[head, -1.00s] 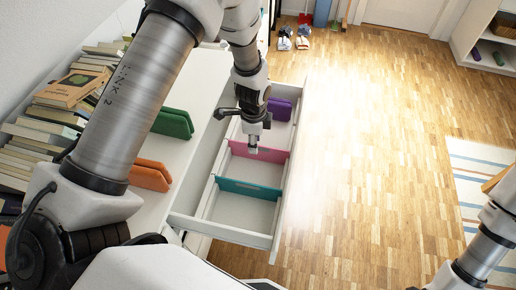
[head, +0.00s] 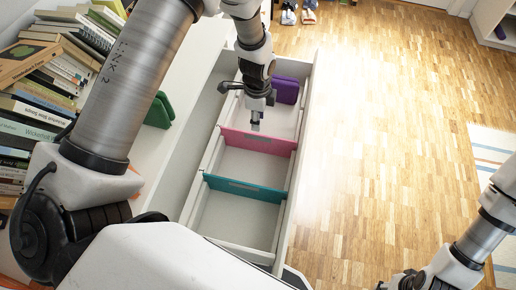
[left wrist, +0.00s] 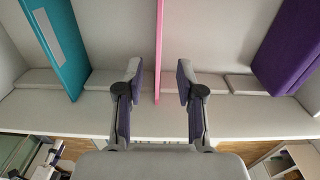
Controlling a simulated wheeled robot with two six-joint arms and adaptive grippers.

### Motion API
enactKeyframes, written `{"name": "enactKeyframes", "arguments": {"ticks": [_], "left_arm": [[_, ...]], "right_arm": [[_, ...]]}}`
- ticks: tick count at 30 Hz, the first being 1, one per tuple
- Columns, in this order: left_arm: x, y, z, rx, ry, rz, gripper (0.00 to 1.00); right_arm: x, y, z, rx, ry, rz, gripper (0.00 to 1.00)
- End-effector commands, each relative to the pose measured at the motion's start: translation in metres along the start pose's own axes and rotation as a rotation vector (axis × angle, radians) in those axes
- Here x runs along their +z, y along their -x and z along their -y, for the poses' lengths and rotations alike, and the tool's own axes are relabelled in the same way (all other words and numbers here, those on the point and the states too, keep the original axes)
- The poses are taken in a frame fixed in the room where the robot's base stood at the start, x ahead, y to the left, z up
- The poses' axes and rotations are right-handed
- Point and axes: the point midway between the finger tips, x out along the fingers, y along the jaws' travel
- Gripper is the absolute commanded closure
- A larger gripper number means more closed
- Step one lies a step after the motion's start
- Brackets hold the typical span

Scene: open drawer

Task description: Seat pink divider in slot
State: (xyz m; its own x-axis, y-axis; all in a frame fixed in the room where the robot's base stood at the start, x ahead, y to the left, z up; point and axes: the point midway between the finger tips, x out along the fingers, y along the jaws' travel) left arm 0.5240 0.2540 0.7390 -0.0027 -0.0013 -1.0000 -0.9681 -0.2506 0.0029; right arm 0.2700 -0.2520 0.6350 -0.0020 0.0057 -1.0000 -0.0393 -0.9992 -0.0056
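The pink divider (head: 258,143) stands upright across the open drawer (head: 306,110), roughly parallel to the teal divider (head: 245,188). In the left wrist view the pink divider (left wrist: 158,50) shows edge-on as a thin strip. My left gripper (head: 256,126) is just above its top edge. In the left wrist view my left gripper (left wrist: 158,85) is open, one finger on each side of the strip with a clear gap to both. Whether the divider's ends sit fully down in the side-rail slots is hard to tell. My right gripper (head: 400,281) is partly visible at the bottom right, small and unclear.

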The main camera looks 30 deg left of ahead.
Motion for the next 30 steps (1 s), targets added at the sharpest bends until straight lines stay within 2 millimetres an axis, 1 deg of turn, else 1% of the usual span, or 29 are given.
{"name": "enactKeyframes", "arguments": {"ticks": [1, 3, 6, 8, 14, 17, 18, 22, 25, 30], "left_arm": [[0.0, -0.034, 0.0, 0.0, 0.0, 0.0, 0.62], [0.0, -0.055, 0.0, 0.0, 0.0, 0.0, 0.62], [0.0, -0.073, 0.0, -0.001, 0.0, 0.0, 0.62], [0.0, -0.077, 0.0, 0.0, 0.0, 0.0, 0.62], [0.0, -0.099, 0.0, 0.001, 0.0, 0.0, 0.62], [0.0, -0.113, 0.0, 0.001, 0.0, 0.0, 0.62], [-0.001, -0.121, -0.001, 0.002, 0.0, 0.001, 0.62], [-0.001, -0.143, -0.001, 0.001, 0.001, 0.0, 0.62], [-0.001, -0.149, 0.0, 0.0, 0.001, 0.0, 0.62], [-0.001, -0.149, 0.0, 0.0, 0.0, 0.0, 0.62]], "right_arm": [[0.0, -0.034, 0.0, 0.0, 0.0, 0.0, 0.6], [0.0, -0.055, 0.0, 0.0, 0.0, 0.001, 0.6], [0.0, -0.073, -0.001, 0.0, 0.0, 0.001, 0.6], [0.0, -0.076, -0.001, 0.0, 0.0, 0.001, 0.6], [0.0, -0.074, -0.001, 0.0, 0.0, 0.0, 0.6], [0.0, -0.074, -0.001, 0.0, 0.0, 0.0, 0.6], [0.0, -0.075, -0.001, 0.0, 0.0, 0.0, 0.6], [0.0, -0.077, -0.001, 0.0, 0.0, 0.0, 0.6], [0.0, -0.077, -0.001, 0.0, 0.0, 0.0, 0.6], [0.0, -0.077, -0.001, 0.0, 0.0, 0.0, 0.6]]}}
